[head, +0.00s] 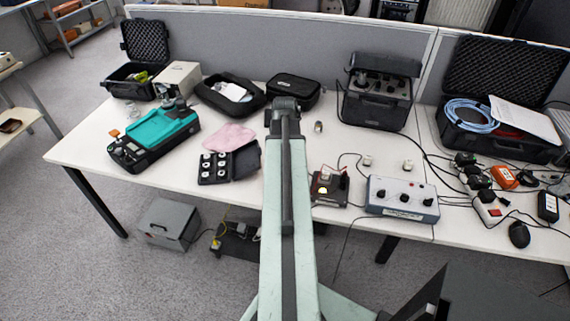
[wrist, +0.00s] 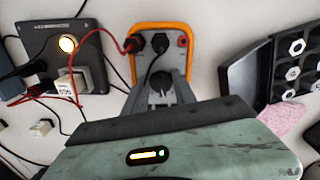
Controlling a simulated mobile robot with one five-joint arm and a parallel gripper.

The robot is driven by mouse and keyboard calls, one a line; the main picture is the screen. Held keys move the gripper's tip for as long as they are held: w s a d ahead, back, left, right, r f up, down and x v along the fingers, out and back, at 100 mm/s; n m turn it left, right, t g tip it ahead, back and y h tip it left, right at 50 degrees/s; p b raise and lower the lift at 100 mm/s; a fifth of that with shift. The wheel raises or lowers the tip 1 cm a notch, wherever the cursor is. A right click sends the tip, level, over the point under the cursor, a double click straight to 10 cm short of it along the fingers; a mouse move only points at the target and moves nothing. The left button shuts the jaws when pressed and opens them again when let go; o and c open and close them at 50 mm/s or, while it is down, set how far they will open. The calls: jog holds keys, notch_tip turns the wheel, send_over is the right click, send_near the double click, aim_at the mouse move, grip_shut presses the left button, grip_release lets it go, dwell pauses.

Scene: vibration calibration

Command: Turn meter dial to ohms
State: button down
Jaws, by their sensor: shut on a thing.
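The meter (wrist: 161,28) has an orange rim and a grey face and shows in the wrist view, lying on the white table. The jaws are shut on the dial. The dial's pointer and markings cannot be read. In the head view my arm hides the meter and the gripper.
A black box with a lit lamp (wrist: 68,44) and red and black leads stands beside the meter. A case of nuts (wrist: 291,75) and a pink cloth (wrist: 286,119) are on the other side. A grey control box (head: 402,197) and a teal instrument (head: 160,133) also stand on the table (head: 85,150).

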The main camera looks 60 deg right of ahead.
jog(key=shift+a+m, duration=0.2)
jog(key=shift+m, duration=0.9)
jog(key=c, duration=1)
grip_release()
jog(key=shift+d, duration=0.1)
notch_tip(320, 180, up, 8)
jog(key=p, duration=0.8)
jog(key=shift+w+f, duration=0.1)
jog(key=shift+w, duration=0.05)
